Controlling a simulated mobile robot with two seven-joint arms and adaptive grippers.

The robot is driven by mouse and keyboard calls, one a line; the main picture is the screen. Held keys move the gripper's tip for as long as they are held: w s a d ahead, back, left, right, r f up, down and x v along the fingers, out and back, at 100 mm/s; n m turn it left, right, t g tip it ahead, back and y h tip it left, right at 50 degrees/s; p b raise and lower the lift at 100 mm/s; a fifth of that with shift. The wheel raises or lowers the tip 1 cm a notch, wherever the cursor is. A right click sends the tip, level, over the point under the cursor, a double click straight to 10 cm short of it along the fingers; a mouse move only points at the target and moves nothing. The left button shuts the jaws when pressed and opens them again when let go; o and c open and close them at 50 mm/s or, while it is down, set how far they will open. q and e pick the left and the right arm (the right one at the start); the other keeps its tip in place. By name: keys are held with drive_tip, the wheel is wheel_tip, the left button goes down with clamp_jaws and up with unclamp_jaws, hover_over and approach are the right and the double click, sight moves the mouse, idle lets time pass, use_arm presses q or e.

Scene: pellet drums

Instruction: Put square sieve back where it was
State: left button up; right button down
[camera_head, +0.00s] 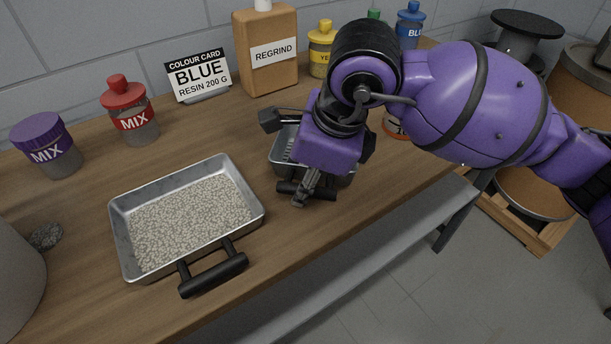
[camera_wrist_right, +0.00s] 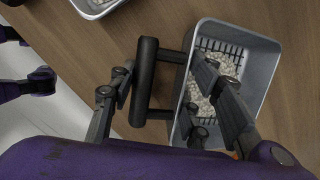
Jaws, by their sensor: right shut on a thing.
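The square sieve (camera_head: 283,146) is a small grey metal pan mostly hidden under my right gripper in the head view. In the right wrist view the sieve (camera_wrist_right: 268,62) shows a dark slotted grid and pale pellets inside. Its black handle (camera_wrist_right: 146,82) lies between the two fingers. My right gripper (camera_head: 304,190) is shut on this handle, with the fingers reaching down over the near edge. The wrist view shows the right gripper (camera_wrist_right: 160,78) from above. Whether the sieve touches the table cannot be told. My left gripper is not in view.
A larger metal tray (camera_head: 117,215) of pellets sits left of the sieve, its black handle forward. Purple (camera_head: 50,150) and red (camera_head: 128,112) MIX jars, a BLUE card (camera_head: 198,75), a REGRIND bottle (camera_head: 268,52) and a yellow jar (camera_head: 321,50) line the back. Wood (camera_head: 85,190) lies bare between them.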

drive_tip(key=c, duration=1.3)
unclamp_jaws()
drive_tip(key=o, duration=0.4)
drive_tip(key=shift+c, duration=0.2)
drive_tip(key=shift+r, duration=0.1)
drive_tip(key=v, duration=1.2)
